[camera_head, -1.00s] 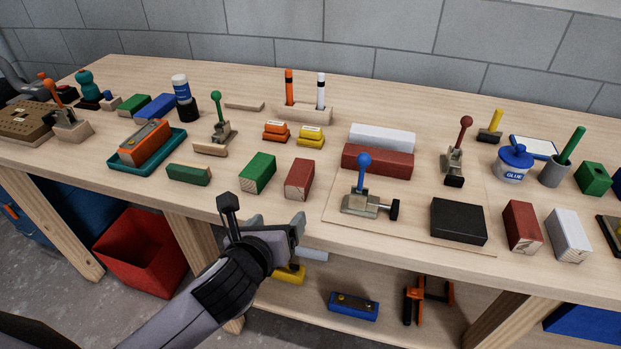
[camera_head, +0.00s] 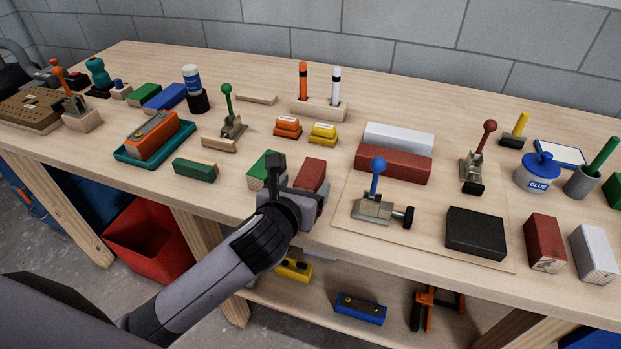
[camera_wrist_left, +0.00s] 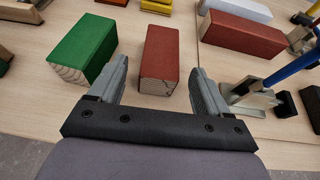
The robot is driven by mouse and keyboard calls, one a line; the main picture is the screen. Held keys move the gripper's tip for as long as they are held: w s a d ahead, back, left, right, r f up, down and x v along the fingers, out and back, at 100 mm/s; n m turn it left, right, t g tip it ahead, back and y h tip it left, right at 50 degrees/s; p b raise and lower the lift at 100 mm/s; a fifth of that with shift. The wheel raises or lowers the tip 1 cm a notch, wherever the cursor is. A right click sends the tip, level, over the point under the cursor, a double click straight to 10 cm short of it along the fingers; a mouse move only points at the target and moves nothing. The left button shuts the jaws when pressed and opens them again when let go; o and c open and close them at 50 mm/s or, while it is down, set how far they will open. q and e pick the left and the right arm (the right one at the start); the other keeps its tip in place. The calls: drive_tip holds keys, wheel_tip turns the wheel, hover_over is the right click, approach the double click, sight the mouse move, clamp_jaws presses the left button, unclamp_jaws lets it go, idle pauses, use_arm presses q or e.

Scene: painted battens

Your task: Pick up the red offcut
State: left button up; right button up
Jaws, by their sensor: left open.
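A short red block (camera_head: 310,172), the red offcut nearest my left gripper, lies on the bench right of a green block (camera_head: 262,166). My left gripper (camera_head: 292,188) is at the bench's front edge, just in front of the red block and partly hiding it and the green one. In the left wrist view the red block (camera_wrist_left: 160,55) lies ahead, between the lines of the open fingers (camera_wrist_left: 160,84). Its near end reaches about level with the fingertips, with gaps on both sides. Another short red block (camera_head: 544,242) stands farther right. My right gripper is out of view.
The green block (camera_wrist_left: 84,50) is close to the left finger. A toggle clamp with a blue knob (camera_head: 377,190) and a long red batten (camera_head: 393,164) are on the right.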

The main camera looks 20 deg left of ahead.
sight(306, 182)
use_arm(q)
drive_tip(key=shift+x, duration=1.6)
drive_tip(key=c, duration=1.1)
drive_tip(key=shift+r, duration=0.2)
